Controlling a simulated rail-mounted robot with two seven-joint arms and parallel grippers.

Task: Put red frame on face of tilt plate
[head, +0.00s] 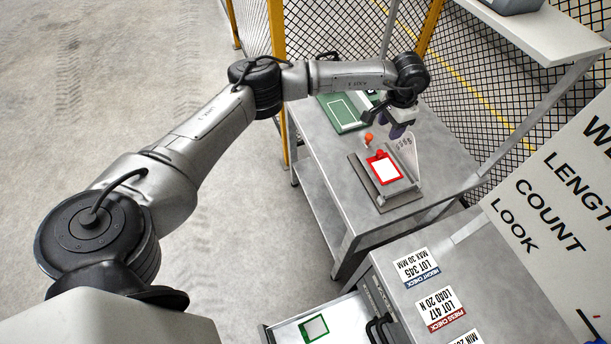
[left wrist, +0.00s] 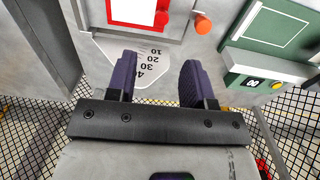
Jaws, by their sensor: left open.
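The red frame (head: 370,169), a red border around a white middle, lies on the face of the grey tilt plate (head: 358,174). A white angle scale (head: 408,152) stands at the plate's side and also shows in the left wrist view (left wrist: 152,56). My left gripper (head: 396,131) is open and empty, beyond the plate near the scale. Its purple fingers (left wrist: 157,82) show apart with nothing between them. My right gripper is not in view.
A green board (head: 345,127) lies at the table's far left, with an orange knob (head: 369,136) nearby. A green frame (head: 306,338) lies in the open drawer (head: 285,332) in front. Lot cards lie on the nearer bench. Mesh fencing stands behind.

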